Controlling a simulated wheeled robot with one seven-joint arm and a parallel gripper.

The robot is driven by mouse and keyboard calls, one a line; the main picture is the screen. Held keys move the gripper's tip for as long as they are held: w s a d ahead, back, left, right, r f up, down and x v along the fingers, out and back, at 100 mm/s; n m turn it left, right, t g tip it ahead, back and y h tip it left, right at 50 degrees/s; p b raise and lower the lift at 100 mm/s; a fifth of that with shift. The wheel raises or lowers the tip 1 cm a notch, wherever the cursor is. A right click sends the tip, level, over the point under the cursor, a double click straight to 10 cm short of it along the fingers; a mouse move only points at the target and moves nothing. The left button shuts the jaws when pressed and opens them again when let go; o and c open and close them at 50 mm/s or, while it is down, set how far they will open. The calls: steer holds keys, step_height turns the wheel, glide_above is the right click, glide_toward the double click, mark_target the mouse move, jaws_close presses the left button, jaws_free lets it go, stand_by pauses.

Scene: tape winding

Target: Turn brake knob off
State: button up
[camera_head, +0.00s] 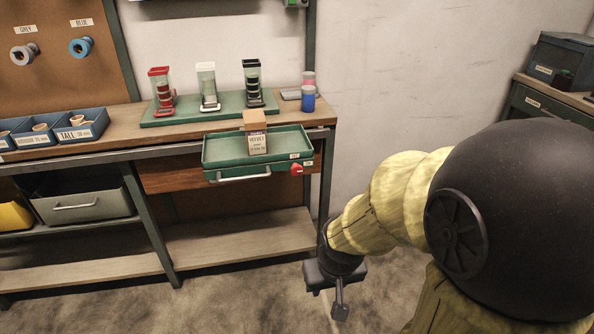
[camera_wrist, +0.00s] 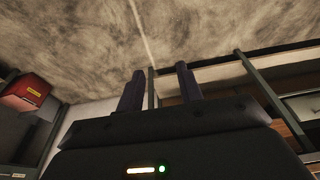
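A red knob (camera_head: 296,169) sits on the front right corner of the green tray (camera_head: 225,158), which juts out from the bench. Small white labels are beside the knob, too small to read. I cannot tell its setting. My gripper (camera_head: 340,300) hangs low in front of the bench, below and right of the knob, well apart from it. In the wrist view my gripper (camera_wrist: 160,88) shows two dark fingers with a clear gap and nothing between them. I cannot make out the knob in the wrist view.
A cardboard box (camera_head: 256,135) with a printed label stands in the tray. Behind it are several clear dispensers on a green base (camera_head: 215,109). Blue and pink spools (camera_head: 308,102) stand at the bench's right end. Another cabinet (camera_head: 560,105) is far right. The floor between is clear.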

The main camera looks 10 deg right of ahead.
steer(key=shift+o, duration=0.2)
steer(key=shift+o, duration=1.4)
steer(key=w+d+f+m+t+h+p, duration=0.2)
steer(key=w+m+t+p, duration=0.15)
steer(key=w+p, duration=0.3)
steer(key=w+d+f+m+t+h+p, duration=0.25)
steer(key=w+m+p, duration=0.2)
steer(key=p, duration=0.25)
steer(key=a+r+n+t+y+p, duration=0.4)
steer(key=r+n+t+p, duration=0.4)
steer(key=r, duration=0.4)
steer(key=shift+w+a+t+p, duration=0.25)
steer(key=shift+a+t+p, duration=0.1)
steer(key=shift+t+p, duration=0.4)
steer(key=shift+w+y, duration=0.2)
steer(key=shift+y, duration=0.05)
